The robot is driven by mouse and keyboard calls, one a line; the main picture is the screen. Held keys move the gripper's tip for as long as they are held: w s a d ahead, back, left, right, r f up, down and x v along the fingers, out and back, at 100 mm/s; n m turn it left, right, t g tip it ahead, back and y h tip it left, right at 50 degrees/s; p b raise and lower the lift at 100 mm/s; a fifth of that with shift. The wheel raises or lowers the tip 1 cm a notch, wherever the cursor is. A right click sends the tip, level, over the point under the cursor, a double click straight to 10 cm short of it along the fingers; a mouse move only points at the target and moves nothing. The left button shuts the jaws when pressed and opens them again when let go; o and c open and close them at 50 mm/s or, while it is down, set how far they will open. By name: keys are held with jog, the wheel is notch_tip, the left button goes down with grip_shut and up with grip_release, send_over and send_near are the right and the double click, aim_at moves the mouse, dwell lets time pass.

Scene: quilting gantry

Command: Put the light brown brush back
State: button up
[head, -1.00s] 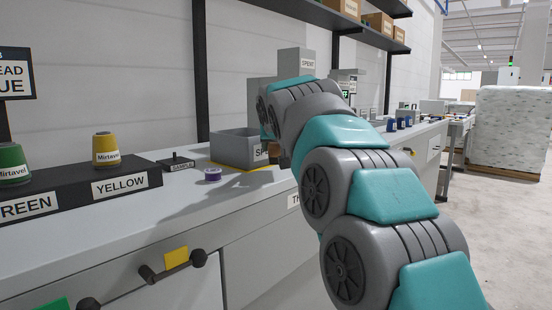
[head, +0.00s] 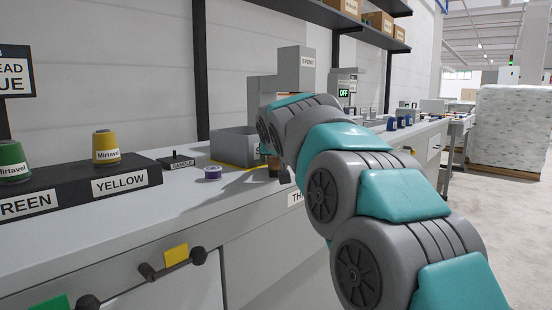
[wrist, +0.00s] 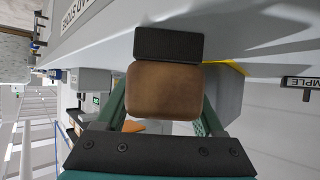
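The light brown brush (wrist: 164,88) is between the two green fingers of my gripper (wrist: 163,100) in the wrist view. Its brown body fills the gap and its black part (wrist: 168,44) points away from the palm. In the head view the brush (head: 273,164) shows small below my wrist, close above the counter or touching it; I cannot tell which. My arm hides most of the gripper there.
A grey bin (head: 233,147) with a yellow strip stands behind the brush. A purple spool (head: 212,173) and a SAMPLE sign (head: 182,164) stand to its left on the counter (head: 150,215). Yellow (head: 106,147) and green (head: 12,163) cones stand farther left.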

jog(key=shift+r, duration=0.1)
jog(key=v, duration=1.2)
jog(key=shift+b, duration=0.35)
jog(key=s+d+f+g+h, duration=0.1)
jog(key=s+d+f+g, duration=0.1)
jog(key=s+d+f, duration=0.45)
jog(key=s+d+f+g, duration=0.3)
jog(key=s+f, duration=0.1)
jog(key=f, duration=0.6)
jog(key=s+d+f+g+h, duration=0.1)
jog(key=s+d+f+g, duration=0.1)
jog(key=s+d+f, duration=0.5)
jog(key=s+d+f+g, duration=0.1)
jog(key=s+f+g, duration=0.2)
jog(key=s+f, duration=0.6)
jog(key=s+d+f+m+g, duration=0.1)
jog(key=s+f+g, duration=0.3)
jog(key=s, duration=1.2)
notch_tip(320, 180, down, 5)
jog(key=shift+s+r+y, duration=0.15)
jog(key=shift+s+y, duration=0.05)
jog(key=shift+y, duration=0.1)
